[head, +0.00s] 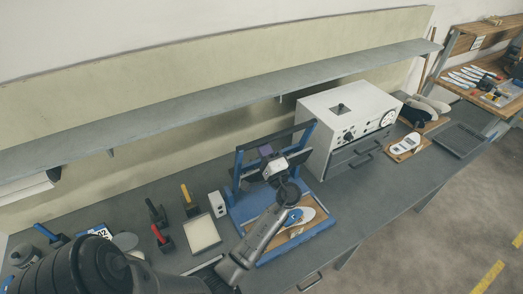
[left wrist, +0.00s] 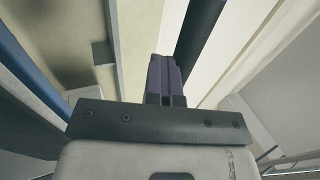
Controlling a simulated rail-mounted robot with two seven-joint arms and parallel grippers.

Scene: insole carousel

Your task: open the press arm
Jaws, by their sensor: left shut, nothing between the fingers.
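The blue press stands on the bench in the middle of the head view, with a blue base (head: 318,228). Its press arm has blue side bars (head: 238,172) and a dark crossbar (head: 284,134), and stands raised over the back of the base. A white insole with a blue patch (head: 301,214) lies on the base, partly hidden by my left arm. My left gripper (head: 265,151) is shut and empty, its purple fingers just below the crossbar. In the left wrist view the fingers (left wrist: 164,78) are together beside a dark bar (left wrist: 199,45); contact cannot be told. My right gripper is not seen.
A white oven-like box (head: 345,118) with a dial stands close right of the press. A grey shelf (head: 210,103) runs above the bench. Left are a pale tray (head: 202,234) and several upright-handled tools. Insoles on boards (head: 407,146) lie farther right.

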